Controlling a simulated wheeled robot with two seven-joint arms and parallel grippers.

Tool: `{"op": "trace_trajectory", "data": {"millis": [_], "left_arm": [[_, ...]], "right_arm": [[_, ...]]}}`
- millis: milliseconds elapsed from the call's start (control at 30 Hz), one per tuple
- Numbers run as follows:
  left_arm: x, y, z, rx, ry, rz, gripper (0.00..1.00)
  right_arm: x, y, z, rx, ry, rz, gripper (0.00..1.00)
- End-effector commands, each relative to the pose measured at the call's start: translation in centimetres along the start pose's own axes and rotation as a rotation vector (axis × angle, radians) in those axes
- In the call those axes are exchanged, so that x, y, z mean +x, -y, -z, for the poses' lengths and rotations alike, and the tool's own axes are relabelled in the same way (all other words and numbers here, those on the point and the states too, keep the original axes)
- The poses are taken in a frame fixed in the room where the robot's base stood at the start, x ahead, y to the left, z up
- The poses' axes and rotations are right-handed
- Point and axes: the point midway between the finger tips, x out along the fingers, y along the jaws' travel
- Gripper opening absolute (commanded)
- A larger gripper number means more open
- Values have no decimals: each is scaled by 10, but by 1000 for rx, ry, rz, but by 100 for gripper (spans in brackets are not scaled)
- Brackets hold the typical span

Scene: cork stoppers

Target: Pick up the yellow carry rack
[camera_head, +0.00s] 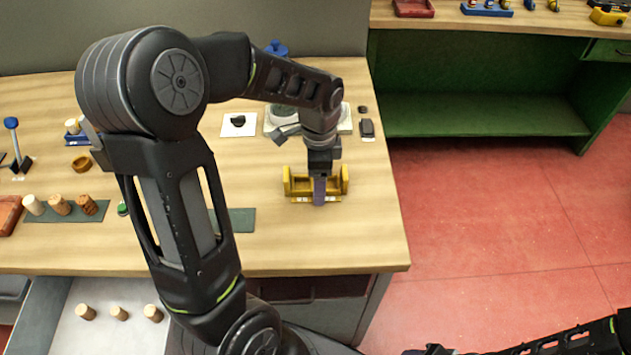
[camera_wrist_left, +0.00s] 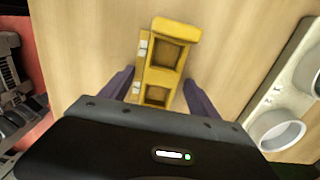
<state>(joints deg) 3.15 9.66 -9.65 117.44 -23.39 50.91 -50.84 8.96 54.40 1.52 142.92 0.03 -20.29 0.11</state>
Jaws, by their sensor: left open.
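The yellow carry rack (camera_head: 334,197) stands on the wooden bench near its right end, with a raised block at each side. In the left wrist view the rack (camera_wrist_left: 163,68) shows two square openings and small white labels on one side. My left gripper (camera_head: 319,190) points down over the middle of the rack and hides part of it. In the left wrist view its purple fingers (camera_wrist_left: 160,95) are apart, one on each side of the rack. I cannot tell whether they touch it. Of my right arm only a part shows at the bottom right corner; its jaws are unclear.
A pale tray with round cups (camera_wrist_left: 281,132) lies beyond the rack. A white card (camera_head: 239,124) with a dark piece lies to its left. Several corks stand on a green mat (camera_head: 72,217) at the left. The bench's right edge is close to the rack.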

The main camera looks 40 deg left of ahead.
Motion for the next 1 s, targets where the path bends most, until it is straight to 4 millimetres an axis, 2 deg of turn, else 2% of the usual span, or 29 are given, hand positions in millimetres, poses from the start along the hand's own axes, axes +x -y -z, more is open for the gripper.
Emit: {"op": "trace_trajectory", "data": {"millis": [400, 1000], "left_arm": [[0, 0, 0, 0, 0, 0, 71], [0, 0, 0, 0, 0, 0, 23]], "right_arm": [[0, 0, 0, 0, 0, 0, 52], [0, 0, 0, 0, 0, 0, 52]]}}
